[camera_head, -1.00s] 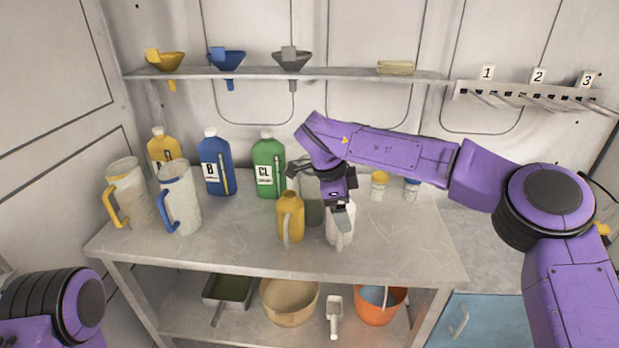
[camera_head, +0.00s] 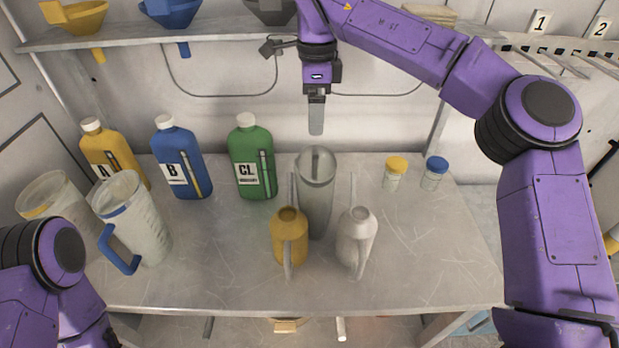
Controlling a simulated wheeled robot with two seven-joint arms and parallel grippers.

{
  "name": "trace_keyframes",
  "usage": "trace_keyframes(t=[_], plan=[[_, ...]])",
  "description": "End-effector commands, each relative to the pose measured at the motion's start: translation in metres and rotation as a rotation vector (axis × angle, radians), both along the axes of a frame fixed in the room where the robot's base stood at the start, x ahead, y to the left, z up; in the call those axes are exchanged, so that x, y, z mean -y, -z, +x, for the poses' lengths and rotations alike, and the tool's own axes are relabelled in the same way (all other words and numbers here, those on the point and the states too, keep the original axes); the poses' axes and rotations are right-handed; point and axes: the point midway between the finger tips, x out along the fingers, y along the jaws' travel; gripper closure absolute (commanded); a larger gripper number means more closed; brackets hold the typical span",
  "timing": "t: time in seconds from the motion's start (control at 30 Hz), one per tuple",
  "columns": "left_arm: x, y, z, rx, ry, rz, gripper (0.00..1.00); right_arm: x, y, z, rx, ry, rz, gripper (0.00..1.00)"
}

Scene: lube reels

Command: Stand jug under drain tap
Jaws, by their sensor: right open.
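Two translucent measuring jugs stand at the left of the bench: one with a blue handle (camera_head: 133,222) and, behind it at the far left, one with a yellow rim (camera_head: 62,207), partly hidden by my left arm. A tall grey cylindrical container (camera_head: 315,195) stands mid-bench, with a yellow spouted can (camera_head: 289,238) and a white spouted can (camera_head: 356,240) in front of it. My right gripper (camera_head: 316,130) is open and empty, pointing down above the grey container, apart from it. My left gripper is out of view. I see no drain tap.
Bottles A (camera_head: 115,155), B (camera_head: 181,160) and CL (camera_head: 251,158) stand along the back. Two small capped jars (camera_head: 396,174) are at the back right. Funnels sit on the wall shelf (camera_head: 210,35). The bench's right front (camera_head: 435,265) is clear.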

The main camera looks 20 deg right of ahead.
Motion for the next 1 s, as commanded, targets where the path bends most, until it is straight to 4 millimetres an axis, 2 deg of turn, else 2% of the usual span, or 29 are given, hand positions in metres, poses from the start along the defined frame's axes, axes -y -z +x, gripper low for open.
trace_keyframes(t=[0.2,0.33,0.6,0.7,0.9,0.97,1.0], plan=[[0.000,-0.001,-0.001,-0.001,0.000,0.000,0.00,0.001,0.037,-0.001,-0.006,0.000,0.001,0.13],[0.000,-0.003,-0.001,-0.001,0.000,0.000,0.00,0.000,0.052,-0.001,-0.003,-0.001,0.000,0.13],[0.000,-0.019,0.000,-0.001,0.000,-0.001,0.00,-0.001,0.095,-0.005,-0.004,-0.001,0.000,0.13],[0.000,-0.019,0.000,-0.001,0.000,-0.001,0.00,-0.001,0.104,-0.005,-0.002,0.001,0.002,0.13],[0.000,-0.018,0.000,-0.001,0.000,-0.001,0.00,-0.001,0.105,-0.004,0.000,0.001,0.000,0.13],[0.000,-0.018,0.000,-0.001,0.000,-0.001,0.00,-0.001,0.105,-0.004,0.000,0.001,0.000,0.32],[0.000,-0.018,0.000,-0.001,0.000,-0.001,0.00,-0.001,0.105,-0.004,0.000,0.001,0.000,0.45]])
